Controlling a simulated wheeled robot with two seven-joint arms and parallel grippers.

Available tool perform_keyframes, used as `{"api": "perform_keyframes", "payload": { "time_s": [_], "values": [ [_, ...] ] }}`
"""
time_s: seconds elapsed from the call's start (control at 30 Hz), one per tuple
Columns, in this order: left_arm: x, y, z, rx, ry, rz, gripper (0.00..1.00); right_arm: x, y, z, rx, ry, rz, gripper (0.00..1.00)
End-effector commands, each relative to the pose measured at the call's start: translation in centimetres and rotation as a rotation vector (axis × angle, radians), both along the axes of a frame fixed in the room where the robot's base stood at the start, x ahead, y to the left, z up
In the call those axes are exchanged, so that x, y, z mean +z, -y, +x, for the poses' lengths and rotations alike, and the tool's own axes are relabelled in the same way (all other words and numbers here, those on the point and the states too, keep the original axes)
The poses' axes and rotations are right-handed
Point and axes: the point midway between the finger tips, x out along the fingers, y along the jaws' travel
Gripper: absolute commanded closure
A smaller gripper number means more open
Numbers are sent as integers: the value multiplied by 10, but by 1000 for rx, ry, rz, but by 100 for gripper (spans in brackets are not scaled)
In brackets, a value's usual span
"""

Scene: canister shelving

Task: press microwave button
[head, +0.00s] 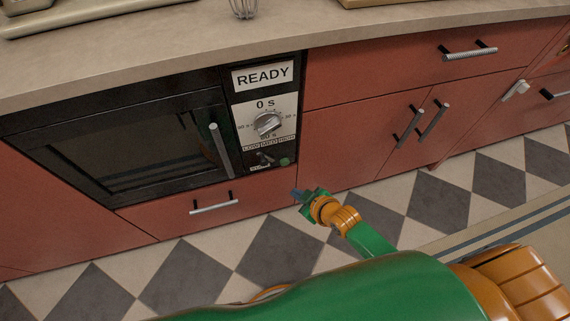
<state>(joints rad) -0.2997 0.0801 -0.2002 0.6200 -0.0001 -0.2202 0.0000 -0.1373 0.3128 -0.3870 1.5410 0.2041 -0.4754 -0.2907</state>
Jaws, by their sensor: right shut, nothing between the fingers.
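The black microwave (140,140) is built into the red cabinets under the counter, with its door closed. Its panel on the right carries a READY sign (263,75), a round dial (267,123) and, below it, a small lever switch (265,158). A small green button (285,161) sits at the lower right of the panel. My right gripper (297,194) is shut and empty, below and slightly right of the green button, apart from it in the picture. Its distance from the cabinet front is hard to tell. My left gripper is not in view.
A drawer handle (211,203) sticks out below the microwave, and the door handle (220,150) stands left of the panel. More cabinet handles (432,119) are at the right. The counter (180,48) runs above. The checkered floor (280,245) looks clear.

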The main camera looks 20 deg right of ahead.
Motion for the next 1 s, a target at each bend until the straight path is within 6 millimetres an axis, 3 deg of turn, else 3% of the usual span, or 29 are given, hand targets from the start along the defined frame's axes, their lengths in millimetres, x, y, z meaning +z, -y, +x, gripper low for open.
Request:
{"api": "perform_keyframes", "payload": {
  "time_s": [0.23,0.5,1.0],
  "values": [
    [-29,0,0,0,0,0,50,-5,-1,38,-1,3,1,100],
    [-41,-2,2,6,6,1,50,-2,-2,67,0,2,-1,100],
    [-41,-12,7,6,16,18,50,0,-3,72,1,-1,0,100]
  ]
}}
